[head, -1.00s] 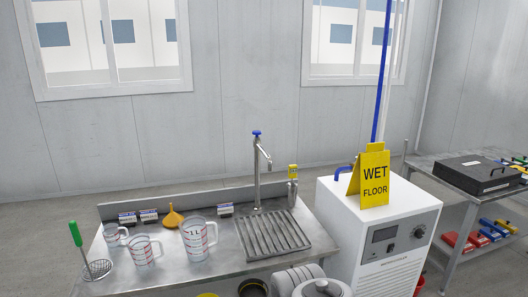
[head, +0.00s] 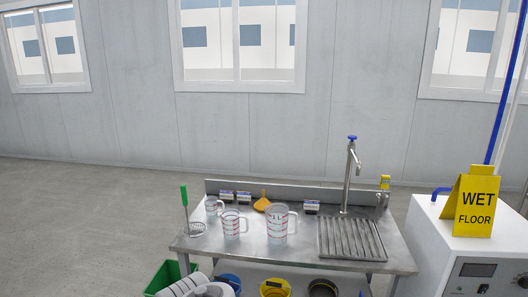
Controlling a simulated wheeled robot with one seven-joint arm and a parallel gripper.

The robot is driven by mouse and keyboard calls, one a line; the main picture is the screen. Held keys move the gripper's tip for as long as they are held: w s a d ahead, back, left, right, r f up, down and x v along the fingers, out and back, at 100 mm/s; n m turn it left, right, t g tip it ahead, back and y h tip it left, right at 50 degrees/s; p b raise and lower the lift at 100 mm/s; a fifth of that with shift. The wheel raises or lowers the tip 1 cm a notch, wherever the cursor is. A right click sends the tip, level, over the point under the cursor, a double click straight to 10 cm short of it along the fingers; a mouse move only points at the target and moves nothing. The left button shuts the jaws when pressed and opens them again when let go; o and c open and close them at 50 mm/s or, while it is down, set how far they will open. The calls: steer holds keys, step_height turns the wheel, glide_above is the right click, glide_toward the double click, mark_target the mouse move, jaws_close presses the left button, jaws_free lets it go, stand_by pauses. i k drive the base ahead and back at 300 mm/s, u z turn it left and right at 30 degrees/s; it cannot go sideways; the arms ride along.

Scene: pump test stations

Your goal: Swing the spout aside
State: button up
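The tap stands at the back of a steel sink bench, a tall metal post with a blue knob (head: 352,138) on top. Its spout (head: 355,160) is short, leaves the post near the top and slants down to the right and toward me. It hangs above the ribbed drain grate (head: 350,240). My gripper is not in view. Grey rounded parts at the bottom edge look like my arm, well apart from the tap.
Measuring jugs (head: 278,225), an orange funnel (head: 262,203) and a green-handled skimmer (head: 197,228) occupy the bench's left. A white cabinet with a yellow wet-floor sign (head: 477,206) stands at right. Below are a green bin (head: 160,278) and buckets (head: 274,288). Floor at left is clear.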

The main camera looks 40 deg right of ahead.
mark_target(351, 148)
steer(key=u, duration=2.4)
steer(key=k, duration=2.65)
steer(key=z, duration=1.5)
steer(key=i, duration=1.65)
